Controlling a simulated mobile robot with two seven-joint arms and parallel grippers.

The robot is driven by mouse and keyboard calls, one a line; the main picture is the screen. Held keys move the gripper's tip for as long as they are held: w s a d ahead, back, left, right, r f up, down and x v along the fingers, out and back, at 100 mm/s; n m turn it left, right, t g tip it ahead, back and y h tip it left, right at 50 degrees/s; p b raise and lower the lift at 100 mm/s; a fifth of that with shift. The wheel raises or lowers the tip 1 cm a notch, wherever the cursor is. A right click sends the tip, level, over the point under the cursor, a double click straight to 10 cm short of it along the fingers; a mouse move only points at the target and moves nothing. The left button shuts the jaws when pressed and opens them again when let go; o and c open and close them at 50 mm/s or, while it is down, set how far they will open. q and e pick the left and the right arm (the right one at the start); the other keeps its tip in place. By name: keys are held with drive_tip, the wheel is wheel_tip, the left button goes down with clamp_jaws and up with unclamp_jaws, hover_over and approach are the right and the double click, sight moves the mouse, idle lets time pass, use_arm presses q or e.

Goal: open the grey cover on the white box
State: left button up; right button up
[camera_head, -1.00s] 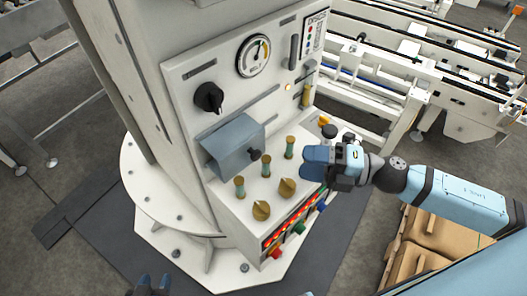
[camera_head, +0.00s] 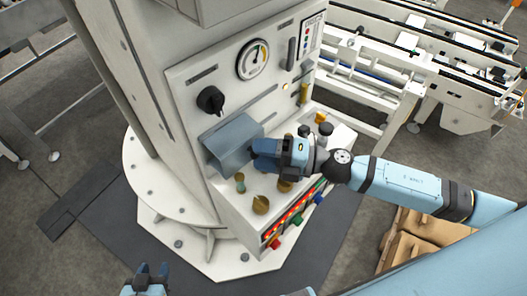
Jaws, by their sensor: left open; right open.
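The grey cover (camera_head: 229,146) sits on the sloping front of the white box (camera_head: 184,95), below the black rotary knob. It looks closed. My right gripper (camera_head: 257,153) comes in from the right and is open at the cover's right side. It hides the dark knob on the cover's front, and I cannot tell whether its fingers are around or touching that knob. My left gripper (camera_head: 153,269) is open and empty at the bottom edge, well away from the box.
Brass knobs (camera_head: 261,204) and small posts (camera_head: 240,183) stand on the ledge under the cover. Coloured buttons (camera_head: 297,228) line the ledge's front. Cardboard boxes (camera_head: 408,238) lie at lower right, and a white conveyor (camera_head: 380,75) stands behind.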

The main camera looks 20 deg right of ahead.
clamp_jaws()
drive_tip(key=w+d+b, duration=0.4)
drive_tip(key=d, duration=0.6)
drive_tip(key=shift+w+d, duration=0.15)
drive_tip(key=shift+w, duration=0.2)
unclamp_jaws()
